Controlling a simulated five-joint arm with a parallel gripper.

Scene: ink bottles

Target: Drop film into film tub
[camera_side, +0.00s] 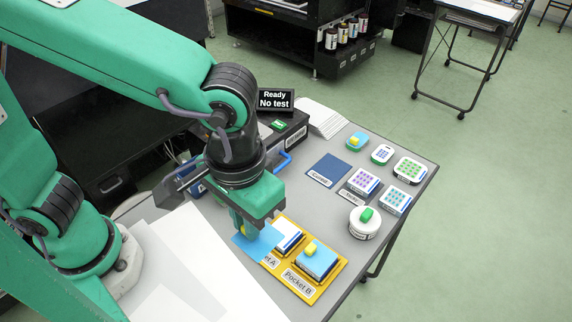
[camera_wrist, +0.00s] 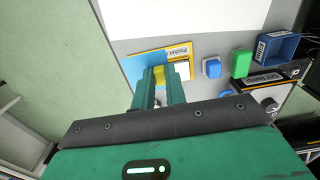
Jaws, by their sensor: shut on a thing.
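My gripper (camera_side: 243,228) is shut on a light blue film (camera_side: 262,243) by its yellow tab (camera_wrist: 159,76). The film hangs over the Pocket A side of the yellow pocket tray and covers part of its label. In the wrist view the film (camera_wrist: 139,65) sticks out left of my gripper (camera_wrist: 160,78). A blue open-topped box (camera_wrist: 278,46) with a white label, probably the film tub, stands at the upper right of the wrist view.
The yellow tray (camera_side: 318,289) holds a blue piece with a yellow tab in Pocket B (camera_side: 317,262). A round white container (camera_side: 366,230) with a green top stands to the right. Several dotted blocks (camera_side: 397,201) stand behind. A black device (camera_side: 288,140) is at the back.

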